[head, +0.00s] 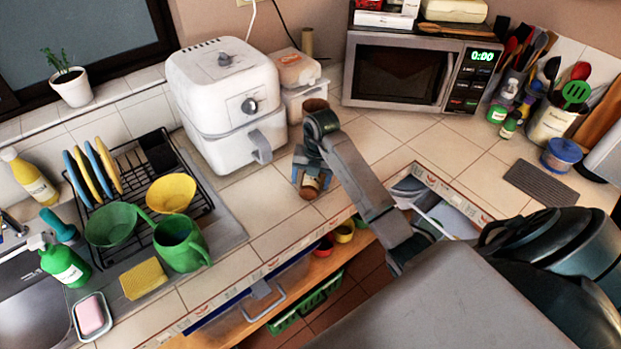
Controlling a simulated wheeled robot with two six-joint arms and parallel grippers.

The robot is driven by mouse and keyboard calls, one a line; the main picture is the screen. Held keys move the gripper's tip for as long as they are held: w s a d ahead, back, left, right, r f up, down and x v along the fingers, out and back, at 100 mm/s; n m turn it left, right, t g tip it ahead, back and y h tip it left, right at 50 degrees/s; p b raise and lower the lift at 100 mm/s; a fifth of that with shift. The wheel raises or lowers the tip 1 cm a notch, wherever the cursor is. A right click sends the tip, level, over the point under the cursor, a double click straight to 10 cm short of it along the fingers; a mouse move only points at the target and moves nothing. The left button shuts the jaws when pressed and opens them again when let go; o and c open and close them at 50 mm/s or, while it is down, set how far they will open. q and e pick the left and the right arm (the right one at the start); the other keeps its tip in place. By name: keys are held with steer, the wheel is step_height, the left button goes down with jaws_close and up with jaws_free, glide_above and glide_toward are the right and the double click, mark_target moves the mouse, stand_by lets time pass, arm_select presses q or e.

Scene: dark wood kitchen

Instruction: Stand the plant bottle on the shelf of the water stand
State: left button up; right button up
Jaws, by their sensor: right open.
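My right gripper (309,182) reaches down over the counter in front of the white air fryer, with its jaws open. A small brown, round-ended item (310,188) shows at its fingertips. It is partly covered by the gripper, and I cannot tell whether it touches the fingers or whether it is the plant bottle. A brown cylindrical top (315,104) shows just behind the wrist, its lower part hidden. I cannot make out a water stand or its shelf for certain. My left gripper is not in view.
The air fryer (225,95) stands close left of my right gripper, and the microwave (408,75) stands behind to the right. A dish rack (135,185) with bowls is at left. An open drawer (450,215) lies below the counter edge. Bare tiles (440,140) lie before the microwave.

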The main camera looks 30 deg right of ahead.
steer(key=c, duration=1.2)
steer(key=shift+r, duration=0.1)
